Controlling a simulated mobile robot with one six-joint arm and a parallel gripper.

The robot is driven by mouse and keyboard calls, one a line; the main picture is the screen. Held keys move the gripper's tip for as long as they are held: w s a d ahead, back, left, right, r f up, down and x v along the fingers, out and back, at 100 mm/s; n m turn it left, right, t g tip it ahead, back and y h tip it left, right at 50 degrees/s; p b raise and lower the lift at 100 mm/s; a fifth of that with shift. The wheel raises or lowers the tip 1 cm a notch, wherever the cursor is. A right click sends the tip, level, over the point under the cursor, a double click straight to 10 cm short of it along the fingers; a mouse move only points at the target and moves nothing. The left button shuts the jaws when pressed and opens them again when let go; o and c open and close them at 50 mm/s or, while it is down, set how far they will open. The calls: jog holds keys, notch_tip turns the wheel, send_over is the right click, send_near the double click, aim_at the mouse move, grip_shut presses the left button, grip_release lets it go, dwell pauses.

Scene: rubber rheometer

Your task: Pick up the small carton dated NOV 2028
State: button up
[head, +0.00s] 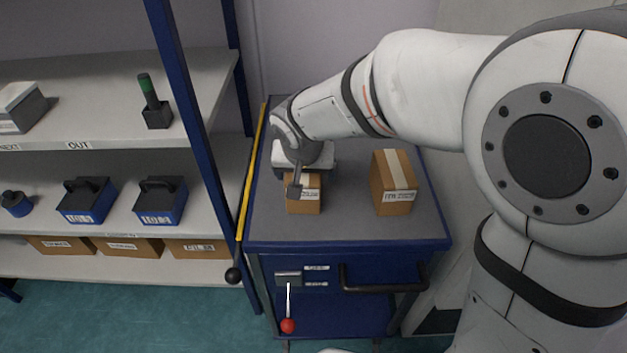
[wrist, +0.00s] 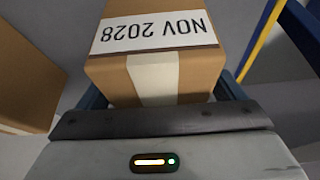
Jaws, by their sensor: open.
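The small carton dated NOV 2028 (wrist: 153,75) is brown with a white label and a pale tape strip. In the wrist view its label reads upside down, and it sits just beyond the gripper's dark edge. In the head view the left carton (head: 304,206) stands on the cart top, partly hidden by my gripper (head: 296,187). My gripper is open, over or around this carton; its fingertips are mostly hidden. I cannot tell whether they touch it.
A second carton (head: 394,185) stands to the right on the grey cart top (head: 350,222); its side also shows in the wrist view (wrist: 25,85). A shelf rack with a blue post (head: 180,90) stands left of the cart. A yellow strip (head: 251,180) runs along the cart's left edge.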

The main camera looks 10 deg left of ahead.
jog(key=c, duration=1.3)
